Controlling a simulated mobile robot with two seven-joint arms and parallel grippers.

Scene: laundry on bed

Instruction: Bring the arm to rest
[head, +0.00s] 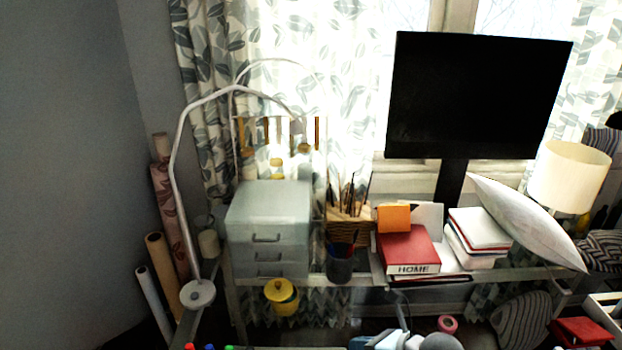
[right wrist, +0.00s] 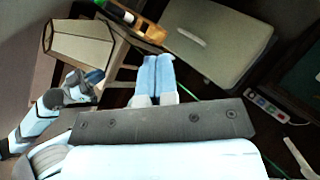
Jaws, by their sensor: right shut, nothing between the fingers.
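My right gripper (right wrist: 157,70) shows in the right wrist view with its two pale blue fingers side by side, shut and empty. It points at a dark floor area near furniture. In the head view only parts of the right gripper (head: 362,342) and its arm show at the bottom edge, cut off by the frame. At the left of the right wrist view is what looks like my left arm, with a blue-tipped gripper (right wrist: 93,76); its fingers are too small to read.
A white arched lamp (head: 176,180) stands left. In the right wrist view a power strip (right wrist: 270,112) lies right.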

